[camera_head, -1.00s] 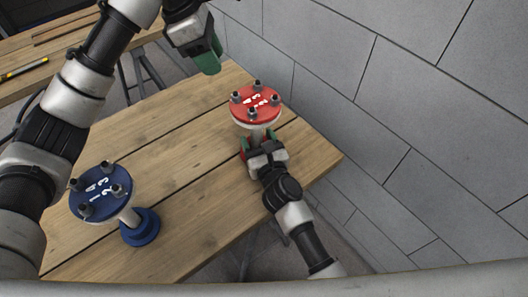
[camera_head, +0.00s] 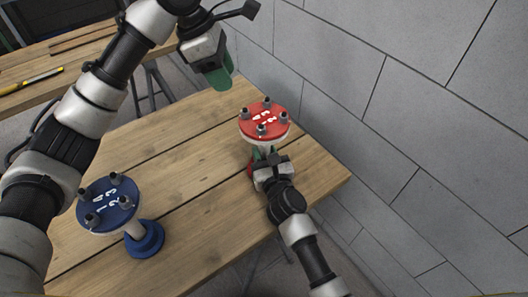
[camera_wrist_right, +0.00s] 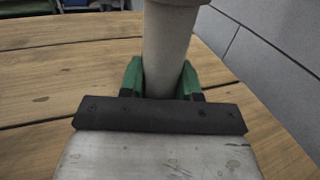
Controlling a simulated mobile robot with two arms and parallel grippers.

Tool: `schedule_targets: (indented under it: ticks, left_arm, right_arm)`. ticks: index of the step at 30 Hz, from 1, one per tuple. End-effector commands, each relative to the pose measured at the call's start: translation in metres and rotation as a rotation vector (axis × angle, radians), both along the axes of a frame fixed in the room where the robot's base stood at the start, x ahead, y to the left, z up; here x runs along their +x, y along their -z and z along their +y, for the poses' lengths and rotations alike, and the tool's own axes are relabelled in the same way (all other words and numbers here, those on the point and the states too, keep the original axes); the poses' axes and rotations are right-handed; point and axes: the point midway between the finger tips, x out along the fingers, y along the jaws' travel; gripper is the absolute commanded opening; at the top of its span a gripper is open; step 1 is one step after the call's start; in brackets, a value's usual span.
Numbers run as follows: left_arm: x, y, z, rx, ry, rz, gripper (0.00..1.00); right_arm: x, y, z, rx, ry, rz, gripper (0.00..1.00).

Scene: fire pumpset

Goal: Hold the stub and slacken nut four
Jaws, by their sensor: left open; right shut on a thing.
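The red-topped stub (camera_head: 264,119) stands near the table's right edge, with white numerals and several grey nuts on its flange. The numerals are too small to tell which nut is four. My right gripper (camera_head: 262,158) is shut on the stub's pipe below the flange.
A blue-topped stub (camera_head: 107,204) with numerals and several nuts stands at the left on a blue base. The wooden table (camera_head: 190,165) is bare between the stubs. A grey block wall (camera_head: 420,130) rises close on the right. Another bench (camera_head: 50,65) is behind.

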Motion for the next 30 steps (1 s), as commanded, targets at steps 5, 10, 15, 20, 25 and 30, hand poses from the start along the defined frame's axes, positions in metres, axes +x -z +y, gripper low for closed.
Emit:
schedule_targets:
  ticks: [5,10,15,20,25,30]
  left_arm:
    - [0.0,0.0,0.0,0.0,0.0,0.0,0.43]
    - [0.0,0.0,0.0,0.0,0.0,0.0,0.43]
    - [0.0,0.0,0.0,0.001,0.017,-0.006,0.46]
    - [0.0,-0.002,-0.003,0.011,0.167,-0.058,0.46]
    - [-0.001,-0.005,-0.009,0.033,0.508,-0.167,0.46]
    - [-0.002,-0.008,-0.015,0.054,0.894,-0.282,0.46]
  right_arm:
    - [0.0,0.0,0.0,0.0,0.0,0.0,0.0]
    - [0.0,0.0,0.0,0.0,0.0,0.001,0.0]
    - [0.0,0.0,0.0,0.0,0.0,0.001,0.0]
    - [0.0,0.0,0.0,0.0,0.0,0.001,0.0]
    - [0.0,0.0,0.0,0.0,0.0,0.001,0.0]
    - [0.0,0.0,0.0,0.0,0.0,0.001,0.0]
